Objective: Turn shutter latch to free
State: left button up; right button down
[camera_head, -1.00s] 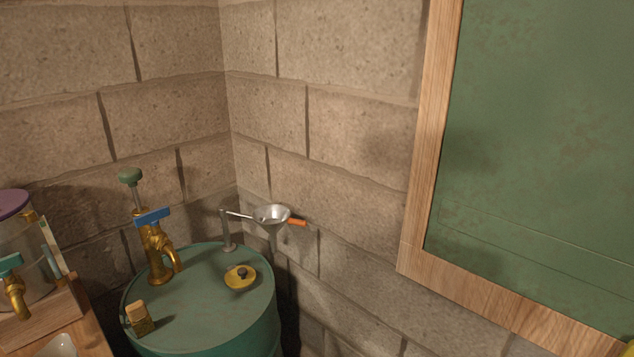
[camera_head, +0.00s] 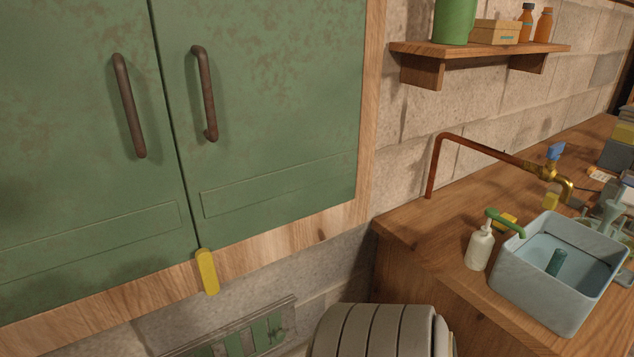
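The green shutter has two closed leaves, a left leaf (camera_head: 70,150) and a right leaf (camera_head: 285,100), set in a wooden frame (camera_head: 130,296). Each leaf has a brown bar handle, the left one (camera_head: 129,105) and the right one (camera_head: 207,92). A yellow shutter latch (camera_head: 207,271) sits at the bottom of the seam between the leaves. It points nearly straight down, slightly tilted, across the lower frame. Neither of my grippers shows in the head view.
A wooden counter (camera_head: 410,222) at right carries a blue-grey basin (camera_head: 540,290), a pump bottle (camera_head: 480,247) and a copper pipe with a brass tap (camera_head: 540,168). A wall shelf (camera_head: 470,57) holds a green canister (camera_head: 455,20) and bottles. A ribbed grey rounded object (camera_head: 375,332) stands below.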

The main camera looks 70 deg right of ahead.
aim_at(205, 264)
jog(key=z, duration=1.55)
